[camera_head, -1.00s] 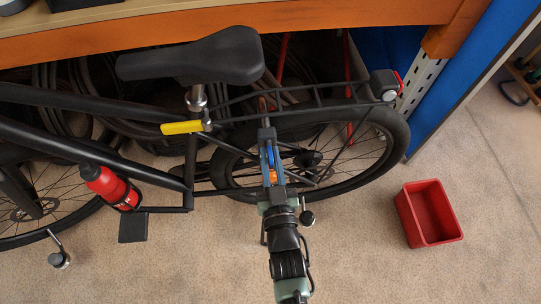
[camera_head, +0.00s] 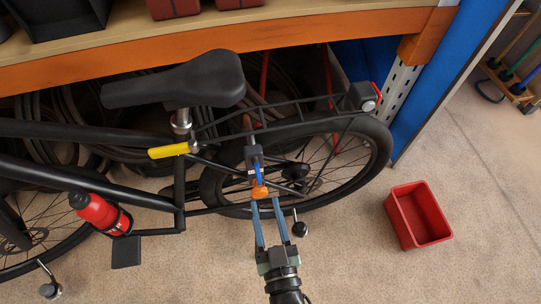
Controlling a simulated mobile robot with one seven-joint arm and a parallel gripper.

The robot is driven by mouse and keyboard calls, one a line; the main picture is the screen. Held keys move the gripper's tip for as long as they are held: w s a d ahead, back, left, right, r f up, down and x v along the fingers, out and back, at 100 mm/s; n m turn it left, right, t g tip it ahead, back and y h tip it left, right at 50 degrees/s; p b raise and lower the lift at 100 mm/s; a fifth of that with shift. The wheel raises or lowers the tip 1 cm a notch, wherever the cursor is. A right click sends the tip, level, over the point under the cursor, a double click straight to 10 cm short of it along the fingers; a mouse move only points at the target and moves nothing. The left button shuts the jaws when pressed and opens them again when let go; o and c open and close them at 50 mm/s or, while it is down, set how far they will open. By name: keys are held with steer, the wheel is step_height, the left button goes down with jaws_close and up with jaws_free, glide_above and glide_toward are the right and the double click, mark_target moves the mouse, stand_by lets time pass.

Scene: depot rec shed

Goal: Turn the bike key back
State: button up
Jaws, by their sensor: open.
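A black bike stands side-on, with a dark lock body (camera_head: 253,154) at its rear wheel (camera_head: 335,165). The bike key, with a blue part (camera_head: 257,172) and an orange end (camera_head: 259,191), hangs or sticks out just below the lock. I cannot tell how far the key is turned. My gripper (camera_head: 266,203) is open and empty just below the orange end, with its two blue-grey fingers apart and pointing up at it. The fingertips look close to the key but not closed on it.
A yellow lever or grip (camera_head: 172,151) sits under the black saddle (camera_head: 175,82). A red bottle (camera_head: 100,212) is on the frame at left. A red bin (camera_head: 418,216) stands on clear floor at right. An orange-edged bench (camera_head: 300,28) overhangs the bike.

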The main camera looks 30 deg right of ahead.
steer(key=v, duration=0.4)
steer(key=shift+s, duration=0.1)
stand_by(0.4)
